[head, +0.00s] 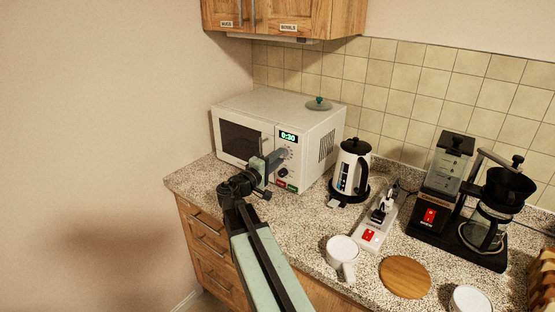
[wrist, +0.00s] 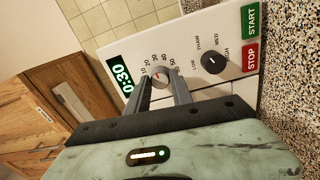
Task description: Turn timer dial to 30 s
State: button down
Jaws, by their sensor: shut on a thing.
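The white microwave (head: 255,125) stands on the counter, with its control panel at its right front. Its green display (head: 288,136) reads 0:30, and the display also shows in the wrist view (wrist: 121,76). In the head view my gripper (head: 274,160) reaches the panel and largely hides the dial.
A dark power knob (wrist: 213,62) and the START (wrist: 251,20) and STOP (wrist: 250,58) buttons are close to the dial. A kettle (head: 350,172), power strip (head: 373,232), mug (head: 341,255) and coffee maker (head: 455,205) stand to the right.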

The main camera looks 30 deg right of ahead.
jog(key=shift+m, duration=0.6)
jog(key=c, duration=1.1)
grip_release()
jog(key=v, duration=0.7)
jog(key=shift+s+a+f, duration=0.1)
jog(key=shift+a, duration=0.25)
